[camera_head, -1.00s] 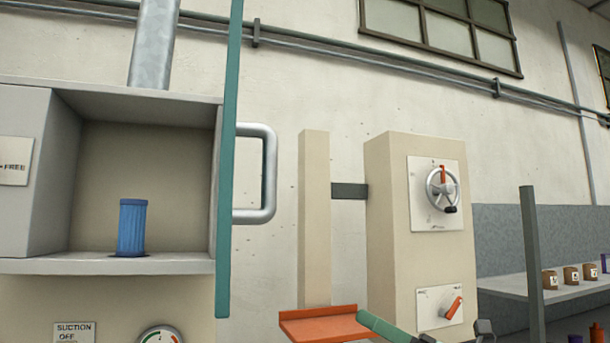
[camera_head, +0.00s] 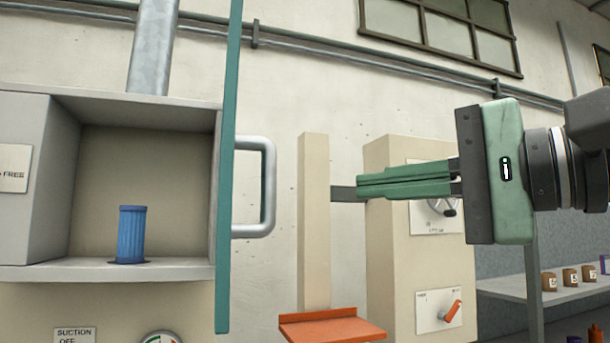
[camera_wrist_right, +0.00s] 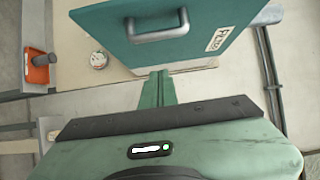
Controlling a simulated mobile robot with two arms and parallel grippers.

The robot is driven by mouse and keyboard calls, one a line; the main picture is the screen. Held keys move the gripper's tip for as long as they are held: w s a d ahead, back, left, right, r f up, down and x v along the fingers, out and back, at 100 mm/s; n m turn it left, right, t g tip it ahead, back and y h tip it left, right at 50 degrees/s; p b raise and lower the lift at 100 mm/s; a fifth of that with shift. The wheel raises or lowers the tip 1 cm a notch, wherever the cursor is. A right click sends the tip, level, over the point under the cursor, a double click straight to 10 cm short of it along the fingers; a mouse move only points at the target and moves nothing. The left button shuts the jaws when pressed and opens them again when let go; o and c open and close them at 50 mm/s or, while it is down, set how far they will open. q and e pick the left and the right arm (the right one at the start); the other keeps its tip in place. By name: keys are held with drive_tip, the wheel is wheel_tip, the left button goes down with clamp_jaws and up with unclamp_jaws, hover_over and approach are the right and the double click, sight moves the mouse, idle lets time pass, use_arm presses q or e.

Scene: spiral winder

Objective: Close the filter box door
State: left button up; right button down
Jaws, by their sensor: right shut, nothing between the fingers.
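The filter box (camera_head: 60,272) stands at the left in the head view with its front open. A blue ribbed filter (camera_head: 131,235) stands upright inside it. The teal door (camera_head: 229,170) is swung open and seen nearly edge-on, with its grey handle (camera_head: 268,187) facing right. The door's outer face (camera_wrist_right: 200,30) and its handle (camera_wrist_right: 158,28) also show in the right wrist view. My right gripper (camera_head: 362,187) is shut and empty, pointing left, to the right of the handle and apart from it in the head view. My left gripper is not in view.
A beige machine cabinet (camera_head: 385,270) with a handwheel and an orange-red knob stands behind my right gripper. A beige post (camera_head: 315,220) and an orange tray (camera_head: 332,329) are right of the door. A shelf (camera_head: 510,288) with small boxes is at the far right.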

drive_tip(key=w+a+p, duration=0.3)
drive_tip(key=a, duration=0.5)
drive_tip(key=shift+p, duration=0.4)
drive_tip(key=shift+w, duration=0.1)
